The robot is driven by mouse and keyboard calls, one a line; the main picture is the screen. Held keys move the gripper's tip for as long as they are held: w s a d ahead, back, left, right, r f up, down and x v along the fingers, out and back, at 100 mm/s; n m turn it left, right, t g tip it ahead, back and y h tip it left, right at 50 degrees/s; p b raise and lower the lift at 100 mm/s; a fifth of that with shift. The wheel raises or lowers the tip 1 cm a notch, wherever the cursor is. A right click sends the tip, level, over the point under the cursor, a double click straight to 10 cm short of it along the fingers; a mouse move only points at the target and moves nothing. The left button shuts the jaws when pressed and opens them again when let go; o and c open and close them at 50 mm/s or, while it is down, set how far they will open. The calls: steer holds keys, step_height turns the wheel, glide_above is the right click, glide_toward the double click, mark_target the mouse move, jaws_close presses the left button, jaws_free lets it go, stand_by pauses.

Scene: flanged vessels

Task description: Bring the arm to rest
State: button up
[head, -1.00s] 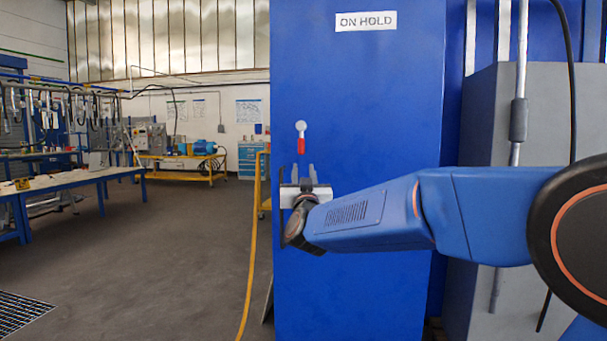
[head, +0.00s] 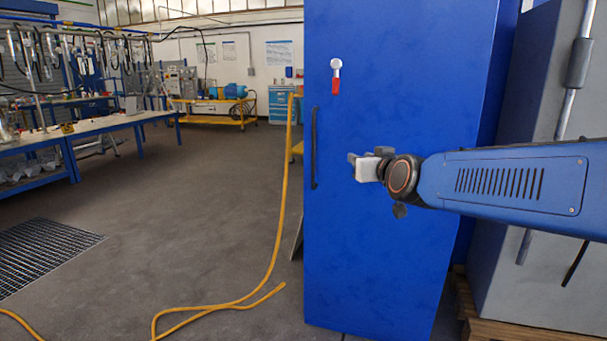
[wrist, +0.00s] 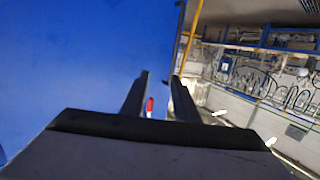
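My gripper (head: 367,156) is in front of the door of a tall blue cabinet (head: 410,70) in the head view, right of the door's dark bar handle. In the wrist view its two dark fingers (wrist: 160,85) stand apart with a gap between them. Nothing is held in the gap; a small red grip (wrist: 150,105) shows beyond it. My arm reaches in from the right edge of the head view. The cabinet door appears closed.
A lever with a red grip (head: 336,84) is on the cabinet's upper left, above the bar handle (head: 314,148). A yellow hose (head: 283,200) runs along the floor left of the cabinet. A grey cabinet (head: 525,120) stands at right. Open floor lies left, with a grate (head: 45,255).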

steer(key=s+d+f+g+h, duration=0.1)
steer(key=s+d+f+g, duration=0.2)
steer(key=s+f, duration=0.5)
steer(key=s+d+f+m+g+h, duration=0.1)
steer(key=s+d+f+g, duration=0.3)
steer(key=s, duration=1.2)
steer(key=s+d+f+m+g+h, duration=0.1)
steer(key=s+d+f+g, duration=0.3)
steer(key=s+f, duration=0.8)
steer(key=shift+s+d+f, duration=0.15)
steer(key=shift+d+f, duration=0.45)
steer(key=shift+d, duration=0.65)
